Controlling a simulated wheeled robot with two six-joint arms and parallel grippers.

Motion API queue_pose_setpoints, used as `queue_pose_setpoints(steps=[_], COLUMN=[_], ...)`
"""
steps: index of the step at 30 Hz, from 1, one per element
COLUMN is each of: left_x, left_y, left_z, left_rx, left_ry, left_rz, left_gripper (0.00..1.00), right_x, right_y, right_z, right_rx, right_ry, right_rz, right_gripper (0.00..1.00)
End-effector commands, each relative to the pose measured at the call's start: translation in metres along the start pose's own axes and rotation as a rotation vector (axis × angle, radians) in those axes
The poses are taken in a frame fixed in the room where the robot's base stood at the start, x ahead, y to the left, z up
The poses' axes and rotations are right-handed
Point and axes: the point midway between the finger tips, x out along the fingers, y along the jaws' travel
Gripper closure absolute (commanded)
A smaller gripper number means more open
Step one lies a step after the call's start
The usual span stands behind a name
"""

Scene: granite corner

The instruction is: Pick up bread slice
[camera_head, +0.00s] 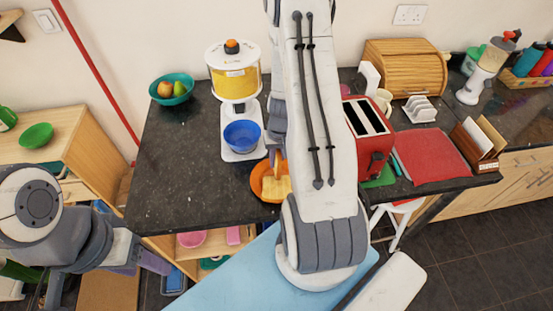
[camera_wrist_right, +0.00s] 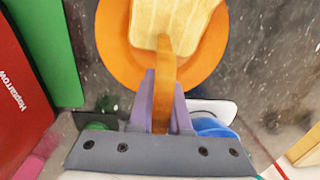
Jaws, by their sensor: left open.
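An orange plate (camera_head: 257,182) lies at the front of the dark counter, with a flat pale bread slice (camera_head: 276,188) on it. The plate (camera_wrist_right: 112,50) and flat slice (camera_wrist_right: 172,18) also show in the right wrist view. My right gripper (camera_wrist_right: 165,100) has its purple fingers on both sides of a second bread slice (camera_wrist_right: 163,78), seen edge-on with brown crust, over the plate's rim. I cannot tell whether this slice touches the flat one. In the head view, my right arm hides part of the plate area. My left gripper (camera_head: 146,263) is open and empty, low at the left, in front of the shelves.
A red toaster (camera_head: 371,138) stands right of my right arm. A blue bowl (camera_head: 242,136) sits on a white scale behind the plate. A teal fruit bowl (camera_head: 172,89) is at the back left. The left counter top (camera_head: 175,180) is clear.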

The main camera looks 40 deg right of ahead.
Motion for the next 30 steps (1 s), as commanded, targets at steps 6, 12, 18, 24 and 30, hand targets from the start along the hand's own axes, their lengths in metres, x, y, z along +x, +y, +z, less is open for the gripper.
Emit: queue_pose_setpoints(steps=[6,12,18,24,30], left_x=[0.000,0.001,0.004,0.020,0.032], left_y=[0.000,0.000,0.000,-0.001,-0.002], left_z=[0.000,0.000,0.000,0.001,0.002], left_rx=[0.000,0.000,0.000,-0.003,-0.005], left_ry=[0.000,0.000,0.000,0.000,0.000], left_rz=[0.000,0.000,0.000,0.000,0.000], left_gripper=[0.41,0.41,0.41,0.41,0.41], right_x=[0.000,-0.005,-0.026,-0.055,-0.086], right_y=[0.000,0.000,-0.002,0.020,0.057], right_z=[0.000,-0.001,-0.002,0.014,0.037], right_rx=[0.000,-0.001,-0.001,0.008,0.007], right_ry=[0.000,0.002,0.005,0.006,0.007], right_rz=[0.000,-0.001,0.000,0.001,0.002], right_gripper=[1.00,1.00,1.00,1.00,1.00])
